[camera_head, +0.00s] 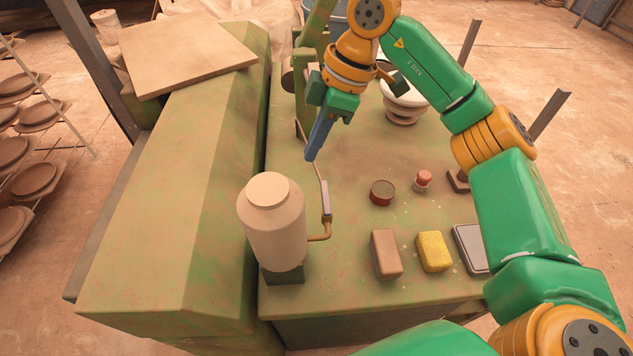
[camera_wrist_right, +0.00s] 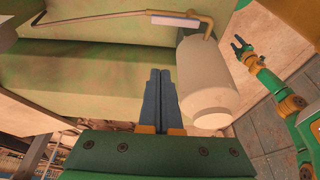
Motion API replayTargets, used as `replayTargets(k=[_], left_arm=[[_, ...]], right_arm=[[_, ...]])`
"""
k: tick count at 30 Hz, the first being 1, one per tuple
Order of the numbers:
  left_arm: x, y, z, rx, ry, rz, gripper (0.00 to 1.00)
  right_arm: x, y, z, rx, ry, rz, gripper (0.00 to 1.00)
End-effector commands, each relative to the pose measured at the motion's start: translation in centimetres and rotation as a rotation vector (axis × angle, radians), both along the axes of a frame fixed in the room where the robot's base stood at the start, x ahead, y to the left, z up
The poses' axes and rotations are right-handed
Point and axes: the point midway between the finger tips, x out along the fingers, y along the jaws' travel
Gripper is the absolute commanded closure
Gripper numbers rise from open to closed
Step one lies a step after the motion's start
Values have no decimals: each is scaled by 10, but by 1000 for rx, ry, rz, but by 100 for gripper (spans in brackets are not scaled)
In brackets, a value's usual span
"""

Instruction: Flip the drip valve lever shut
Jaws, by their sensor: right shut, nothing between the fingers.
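A beige round-shouldered container (camera_head: 276,222) stands near the front of the green bench. A brass pipe (camera_head: 322,236) bends out of its side and up to a pale grey bar (camera_head: 326,198), which I take for the valve lever. A thin rod runs on from the bar towards my right gripper (camera_head: 311,157). That gripper is shut and empty, with its blue fingertips close to the rod's far end; contact is unclear. In the right wrist view the bar (camera_wrist_right: 175,21) lies beyond the fingertips, beside the container (camera_wrist_right: 207,85). My left gripper (camera_wrist_right: 240,46) looks open, away from the bench.
Right of the pipe on the bench (camera_head: 350,275) lie a brown block (camera_head: 386,254), a yellow sponge (camera_head: 434,251), a grey tray (camera_head: 470,247), a round tin (camera_head: 382,192) and a red-topped jar (camera_head: 423,180). A long green box (camera_head: 170,220) borders the left side.

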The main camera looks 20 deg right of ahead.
Motion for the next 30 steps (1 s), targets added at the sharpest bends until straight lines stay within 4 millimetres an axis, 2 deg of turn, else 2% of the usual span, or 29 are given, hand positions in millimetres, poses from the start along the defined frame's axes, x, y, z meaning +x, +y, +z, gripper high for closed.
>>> replayTargets(k=[5, 18, 21, 24, 30], left_arm=[[-1, 0, 3, 0, 1, 0, 50], [-1, 0, 22, -1, 2, 1, 50], [-1, -1, 34, -1, 1, 1, 50], [-1, -1, 38, -1, 1, 1, 50], [-1, -1, 40, -1, 1, 1, 50]], right_arm=[[1, 4, -10, 0, 2, 3, 100], [8, 34, -96, 2, 4, 5, 100], [3, 13, -91, 1, 2, 1, 100], [0, 1, -92, 1, 1, 2, 100], [-2, -6, -94, 3, -1, 4, 100]])
